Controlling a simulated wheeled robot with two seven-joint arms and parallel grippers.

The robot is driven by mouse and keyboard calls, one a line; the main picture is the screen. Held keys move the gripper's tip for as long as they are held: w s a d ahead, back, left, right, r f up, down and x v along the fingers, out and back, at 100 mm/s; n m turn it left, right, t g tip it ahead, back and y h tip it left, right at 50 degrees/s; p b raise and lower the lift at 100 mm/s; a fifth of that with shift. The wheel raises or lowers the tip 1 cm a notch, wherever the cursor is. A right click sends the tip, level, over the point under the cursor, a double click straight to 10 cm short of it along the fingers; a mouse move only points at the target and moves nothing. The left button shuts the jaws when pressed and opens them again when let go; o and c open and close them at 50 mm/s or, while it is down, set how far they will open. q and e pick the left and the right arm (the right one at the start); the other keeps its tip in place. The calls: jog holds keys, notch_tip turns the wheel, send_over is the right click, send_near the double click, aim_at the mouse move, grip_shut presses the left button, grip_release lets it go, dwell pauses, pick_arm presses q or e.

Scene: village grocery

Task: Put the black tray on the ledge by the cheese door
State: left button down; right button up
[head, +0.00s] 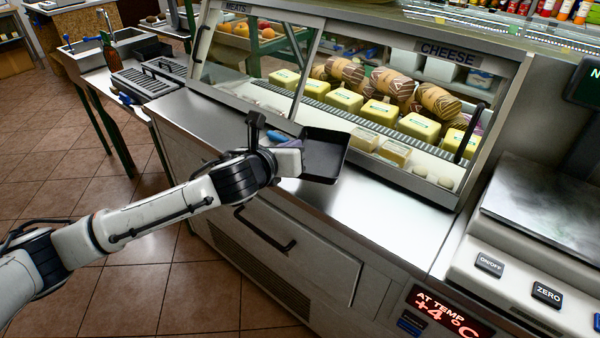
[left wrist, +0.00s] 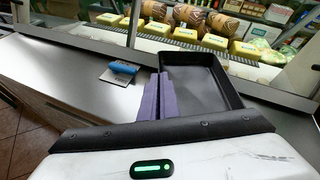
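The black tray (head: 326,157) is over the steel ledge (head: 372,205) in front of the glass cheese door (head: 392,98), left of that door's black handle (head: 470,132). My left gripper (head: 290,158) is at the tray's left side. In the left wrist view its purple fingers (left wrist: 157,97) are closed together on the left wall of the tray (left wrist: 205,82). The tray looks empty and roughly level. I cannot tell whether its bottom touches the ledge. My right gripper is out of view.
A blue-handled scraper (left wrist: 122,68) lies on the ledge left of the tray. Yellow cheeses (head: 380,111) stand behind the glass. A scale (head: 540,215) is at the right. The ledge right of the tray is clear.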

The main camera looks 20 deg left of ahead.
pick_arm(q)
jog(key=shift+f+b, duration=0.45)
jog(key=shift+f, duration=2.45)
jog(key=shift+f, duration=0.15)
jog(key=c, duration=2)
grip_release()
